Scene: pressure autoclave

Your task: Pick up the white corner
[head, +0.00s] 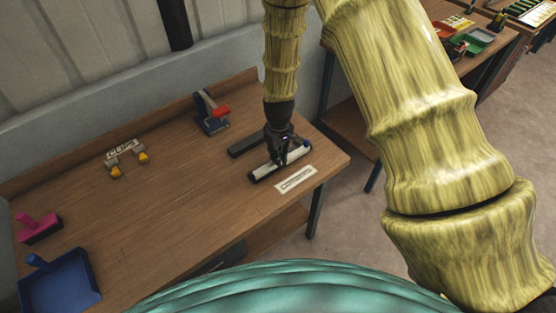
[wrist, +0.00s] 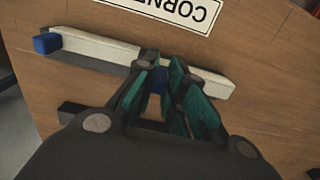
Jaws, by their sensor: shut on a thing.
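The white corner (head: 265,172) is a long white bar with a dark lower side, lying along the right part of the wooden bench near the label. It also shows in the wrist view (wrist: 100,48), with a blue block at its left end. My gripper (head: 284,156) is over the bar's middle, pointing down. In the wrist view my gripper's green-padded fingers (wrist: 163,68) are shut on the bar and hide its middle. Some blue shows between the fingers. I cannot tell whether the bar is clear of the bench.
A dark bar (head: 247,145) lies just behind the white one. The corners label (head: 296,179) is in front. The bench's middle is clear.

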